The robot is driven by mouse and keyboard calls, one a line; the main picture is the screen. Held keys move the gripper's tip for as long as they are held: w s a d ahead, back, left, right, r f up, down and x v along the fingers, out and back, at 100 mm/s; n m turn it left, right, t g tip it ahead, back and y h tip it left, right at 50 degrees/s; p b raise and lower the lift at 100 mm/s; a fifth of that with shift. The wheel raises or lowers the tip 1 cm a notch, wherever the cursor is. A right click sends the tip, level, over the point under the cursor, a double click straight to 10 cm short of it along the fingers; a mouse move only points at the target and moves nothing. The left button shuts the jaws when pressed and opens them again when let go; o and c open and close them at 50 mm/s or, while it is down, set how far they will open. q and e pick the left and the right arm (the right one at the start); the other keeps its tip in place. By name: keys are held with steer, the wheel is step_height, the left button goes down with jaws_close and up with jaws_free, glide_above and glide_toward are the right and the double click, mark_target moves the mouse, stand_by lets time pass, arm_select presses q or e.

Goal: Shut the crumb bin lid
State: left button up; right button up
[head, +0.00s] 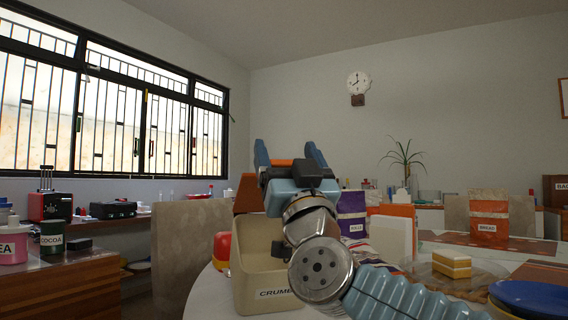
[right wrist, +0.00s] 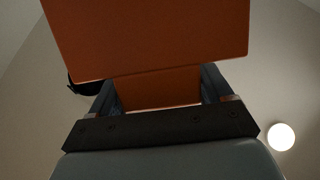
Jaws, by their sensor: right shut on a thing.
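The crumb bin (head: 262,280) is a cream, open-topped box with a label on its front, standing on the white table in the head view. Its orange-brown lid (head: 246,194) stands raised at the back of the bin, so the bin is open. Most of the lid is hidden behind my right gripper (head: 289,152). In the right wrist view the lid (right wrist: 150,38) is a broad orange panel, with a narrower orange part between the fingers of my right gripper (right wrist: 160,92). The right gripper is shut on that part. My left gripper is not in view.
A red and yellow item (head: 221,248) stands just left of the bin. A purple package (head: 352,213) and an orange bread bag (head: 488,216) stand to the right. A cake slice (head: 452,263) and blue plates (head: 532,298) lie further right.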

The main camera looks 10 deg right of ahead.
steer(key=shift+s+f, duration=0.15)
steer(key=shift+f, duration=0.35)
steer(key=o, duration=1.4)
steer(key=b+v, duration=0.2)
steer(key=v, duration=1.1)
steer(key=shift+s+f, duration=0.25)
steer(key=shift+s, duration=0.1)
steer(key=shift+d, duration=0.1)
